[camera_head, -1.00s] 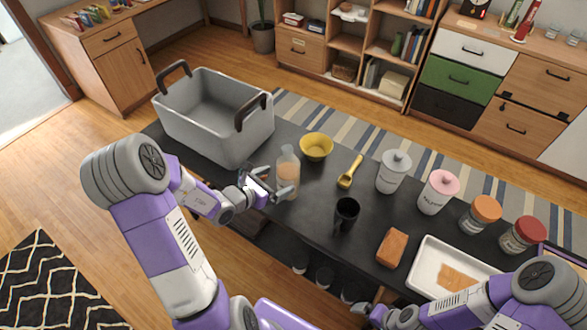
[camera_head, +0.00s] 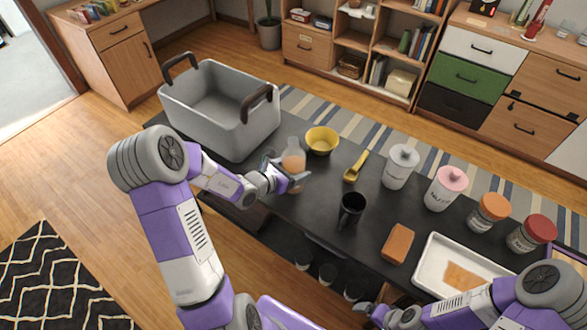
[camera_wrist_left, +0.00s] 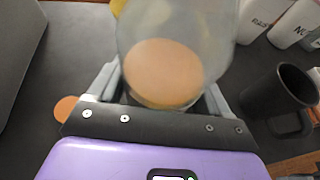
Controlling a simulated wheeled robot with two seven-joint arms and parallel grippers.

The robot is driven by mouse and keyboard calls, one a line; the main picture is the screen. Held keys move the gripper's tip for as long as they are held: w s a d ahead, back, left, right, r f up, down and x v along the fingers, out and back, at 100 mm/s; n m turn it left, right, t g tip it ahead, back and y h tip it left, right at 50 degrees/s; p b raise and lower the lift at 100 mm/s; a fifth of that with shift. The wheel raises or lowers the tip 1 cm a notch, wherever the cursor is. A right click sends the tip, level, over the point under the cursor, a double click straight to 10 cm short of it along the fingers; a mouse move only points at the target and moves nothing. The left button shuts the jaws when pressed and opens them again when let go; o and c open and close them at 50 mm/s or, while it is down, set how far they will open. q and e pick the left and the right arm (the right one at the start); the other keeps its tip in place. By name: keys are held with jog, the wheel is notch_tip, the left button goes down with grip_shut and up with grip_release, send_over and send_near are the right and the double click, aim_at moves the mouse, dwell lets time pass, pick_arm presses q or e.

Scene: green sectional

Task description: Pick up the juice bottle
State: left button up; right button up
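The juice bottle (camera_head: 293,158) is clear with orange juice in its lower part. It stands upright on the dark table, left of the yellow bowl. My left gripper (camera_head: 287,172) is around its lower part, with the fingers spread on either side. In the left wrist view the bottle (camera_wrist_left: 165,70) fills the space between the fingers (camera_wrist_left: 165,95); I see no clear sign of a squeeze. The bottle's base is partly hidden by the gripper. My right gripper (camera_head: 364,309) is low at the bottom edge, away from the bottle, its fingers too small to judge.
A grey bin (camera_head: 180,100) with dark handles stands left of the bottle. The yellow bowl (camera_head: 321,150), yellow scoop (camera_head: 355,168) and black mug (camera_head: 351,208) are to the right. Several canisters and jars, an orange block (camera_head: 398,243) and a white tray (camera_head: 425,270) lie farther right.

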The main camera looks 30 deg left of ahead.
aim_at(289, 148)
pick_arm(q)
jog(key=c, duration=0.6)
notch_tip(289, 148, up, 10)
jog(key=p, duration=0.3)
jog(key=shift+r+p, duration=0.1)
jog(key=shift+p, duration=0.3)
